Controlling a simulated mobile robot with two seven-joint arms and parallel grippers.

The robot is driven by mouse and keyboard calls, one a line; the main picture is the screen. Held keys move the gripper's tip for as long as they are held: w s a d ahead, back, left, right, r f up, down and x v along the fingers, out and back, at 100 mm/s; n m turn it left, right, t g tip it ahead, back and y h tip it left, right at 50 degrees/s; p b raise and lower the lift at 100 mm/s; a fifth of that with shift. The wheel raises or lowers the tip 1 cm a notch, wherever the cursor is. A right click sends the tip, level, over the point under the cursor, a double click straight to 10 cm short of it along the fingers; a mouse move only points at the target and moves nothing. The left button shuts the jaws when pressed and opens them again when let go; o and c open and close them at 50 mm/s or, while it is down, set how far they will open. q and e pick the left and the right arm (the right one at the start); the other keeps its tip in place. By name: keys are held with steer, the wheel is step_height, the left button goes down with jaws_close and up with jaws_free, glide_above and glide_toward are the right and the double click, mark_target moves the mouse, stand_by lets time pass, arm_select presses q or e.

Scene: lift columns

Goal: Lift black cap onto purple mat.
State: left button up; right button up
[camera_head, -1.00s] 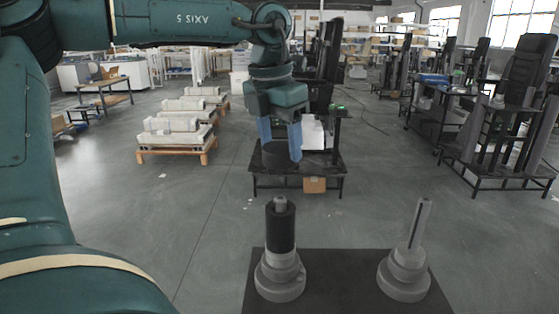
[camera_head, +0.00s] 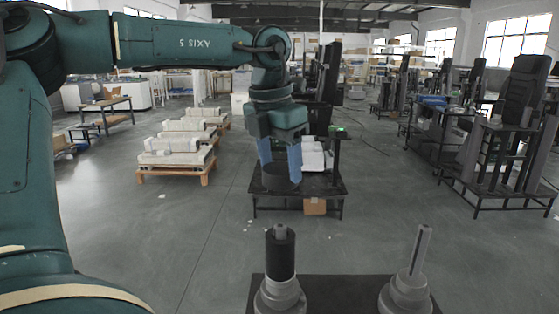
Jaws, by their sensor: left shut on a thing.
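My left gripper (camera_head: 279,163) hangs with its blue fingers pointing down, near the middle of the head view. It is shut on a dark cylinder, which I take for the black cap (camera_head: 280,178); it blends with the dark cart behind. The cap is held in the air, above and apart from the left lift column (camera_head: 280,255), a black sleeve with a grey tip on a grey round base. A slim grey column (camera_head: 419,252) stands at right on a similar base. I see no purple mat. My right gripper is out of view.
Both columns stand on a dark table (camera_head: 345,290), cut off by the lower picture edge. Behind are a black cart (camera_head: 335,187), wooden pallets with white blocks (camera_head: 175,160), and black racks (camera_head: 500,150) at right. Grey floor between is clear.

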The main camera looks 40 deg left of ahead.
mark_target(280, 168)
arm_select(q)
steer(key=shift+r, duration=0.25)
steer(key=shift+r+p, duration=1.95)
steer(key=shift+r, duration=0.35)
steer(key=shift+f, duration=0.1)
